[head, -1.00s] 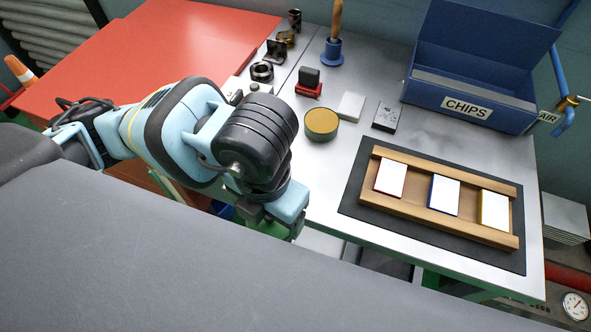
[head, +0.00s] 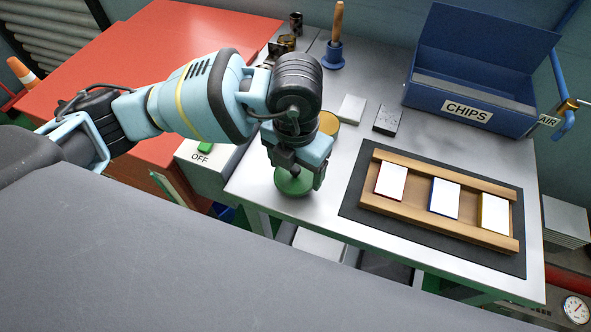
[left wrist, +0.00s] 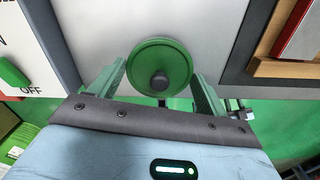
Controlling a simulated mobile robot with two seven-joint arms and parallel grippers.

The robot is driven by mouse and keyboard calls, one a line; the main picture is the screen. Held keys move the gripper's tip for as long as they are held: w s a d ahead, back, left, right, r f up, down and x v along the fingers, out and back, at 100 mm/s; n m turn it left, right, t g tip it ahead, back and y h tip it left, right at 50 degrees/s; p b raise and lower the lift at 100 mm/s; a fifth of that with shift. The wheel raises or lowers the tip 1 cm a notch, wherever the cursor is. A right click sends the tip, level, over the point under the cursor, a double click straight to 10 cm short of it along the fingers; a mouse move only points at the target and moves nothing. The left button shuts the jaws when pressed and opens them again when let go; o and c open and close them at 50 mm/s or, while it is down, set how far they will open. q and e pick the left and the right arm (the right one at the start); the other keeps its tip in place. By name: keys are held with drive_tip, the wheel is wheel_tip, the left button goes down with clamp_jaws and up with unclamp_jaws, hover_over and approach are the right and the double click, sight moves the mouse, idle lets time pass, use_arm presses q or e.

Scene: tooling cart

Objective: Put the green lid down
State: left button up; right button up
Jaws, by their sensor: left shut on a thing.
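The green lid (head: 292,184) is a round disc with a dark knob, held below my left gripper (head: 297,172) in the head view. In the left wrist view the lid (left wrist: 158,62) lies between the two green fingers of my left gripper (left wrist: 160,78), which is shut on it. The lid is over the near left part of the grey cart top (head: 345,216). I cannot tell whether it touches the surface. A round tin with a yellowish top (head: 329,122) stands just behind and is partly hidden by my gripper. My right gripper is not in view.
A white box with a green OFF button (head: 195,165) is at left. Bare cart top lies between lid and mat.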

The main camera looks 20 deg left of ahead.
sight(296, 168)
use_arm(q)
drive_tip(key=shift+f, duration=1.05)
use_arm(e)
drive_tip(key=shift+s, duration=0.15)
use_arm(q)
drive_tip(key=shift+f, duration=0.15)
drive_tip(key=o, duration=0.6)
drive_tip(key=shift+c, duration=0.2)
drive_tip(key=o, duration=0.4)
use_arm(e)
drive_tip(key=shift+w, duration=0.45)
use_arm(q)
drive_tip(key=shift+r, duration=0.25)
wheel_tip(296, 168, up, 12)
drive_tip(key=shift+f+p, duration=0.1)
drive_tip(key=shift+p, duration=0.3)
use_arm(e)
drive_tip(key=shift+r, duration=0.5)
